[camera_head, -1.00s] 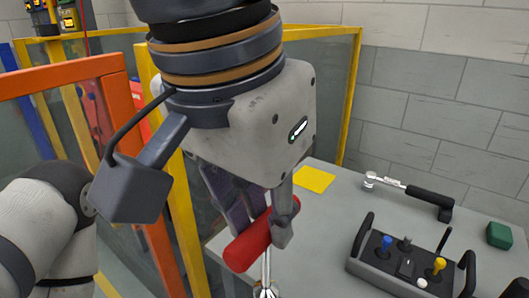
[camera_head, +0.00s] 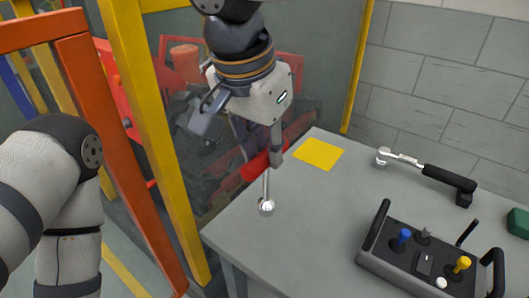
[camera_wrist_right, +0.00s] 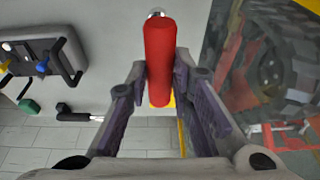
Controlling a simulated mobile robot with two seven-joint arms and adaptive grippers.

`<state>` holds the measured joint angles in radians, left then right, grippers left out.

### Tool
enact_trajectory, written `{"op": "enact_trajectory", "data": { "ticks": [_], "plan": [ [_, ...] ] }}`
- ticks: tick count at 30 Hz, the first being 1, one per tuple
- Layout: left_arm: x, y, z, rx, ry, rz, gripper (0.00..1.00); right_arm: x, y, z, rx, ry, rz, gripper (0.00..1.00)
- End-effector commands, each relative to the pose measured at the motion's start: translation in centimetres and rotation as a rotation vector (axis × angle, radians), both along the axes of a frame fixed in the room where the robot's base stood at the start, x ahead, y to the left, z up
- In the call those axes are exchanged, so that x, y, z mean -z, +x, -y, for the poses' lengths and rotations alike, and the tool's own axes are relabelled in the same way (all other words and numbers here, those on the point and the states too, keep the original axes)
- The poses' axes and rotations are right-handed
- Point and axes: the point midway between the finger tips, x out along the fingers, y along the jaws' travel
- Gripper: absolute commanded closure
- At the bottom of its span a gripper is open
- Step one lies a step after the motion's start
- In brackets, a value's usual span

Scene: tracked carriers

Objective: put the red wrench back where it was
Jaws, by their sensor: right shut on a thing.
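The red wrench has a red handle (camera_head: 258,168) and a silver shaft ending in a round silver head (camera_head: 266,207). My right gripper (camera_head: 265,158) is shut on the red handle and holds the wrench near the table's left edge, left of a flat yellow square (camera_head: 318,153) on the table. The head points toward the camera; I cannot tell whether it touches the tabletop. In the right wrist view the red wrench (camera_wrist_right: 159,62) lies between the two fingers, with yellow showing partly hidden behind it. My left gripper is out of view; only its arm shows at left.
The grey table (camera_head: 300,235) also bears a black-handled wrench (camera_head: 445,178), a control box (camera_head: 425,262) with coloured joysticks, and a green block (camera_head: 518,221). A yellow post (camera_head: 150,130) and orange frame (camera_head: 105,130) stand left of the table. The table's middle is clear.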

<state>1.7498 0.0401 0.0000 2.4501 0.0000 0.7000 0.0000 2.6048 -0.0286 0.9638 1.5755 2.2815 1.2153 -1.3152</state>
Motion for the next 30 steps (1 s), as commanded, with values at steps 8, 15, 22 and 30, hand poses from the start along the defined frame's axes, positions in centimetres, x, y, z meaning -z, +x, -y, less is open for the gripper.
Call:
{"op": "enact_trajectory", "data": {
  "ticks": [8,15,22,30],
  "plan": [
    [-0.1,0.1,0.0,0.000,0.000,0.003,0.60,3.2,1.9,0.0,-0.002,-0.005,0.000,1.00],
    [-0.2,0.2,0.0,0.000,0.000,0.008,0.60,5.2,1.9,0.0,-0.001,0.000,0.003,1.00],
    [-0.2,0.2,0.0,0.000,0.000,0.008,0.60,5.5,1.8,0.0,0.000,0.001,0.001,1.00],
    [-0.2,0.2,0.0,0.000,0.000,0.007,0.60,5.5,1.8,0.0,0.000,-0.001,0.001,0.59]
  ]
}}
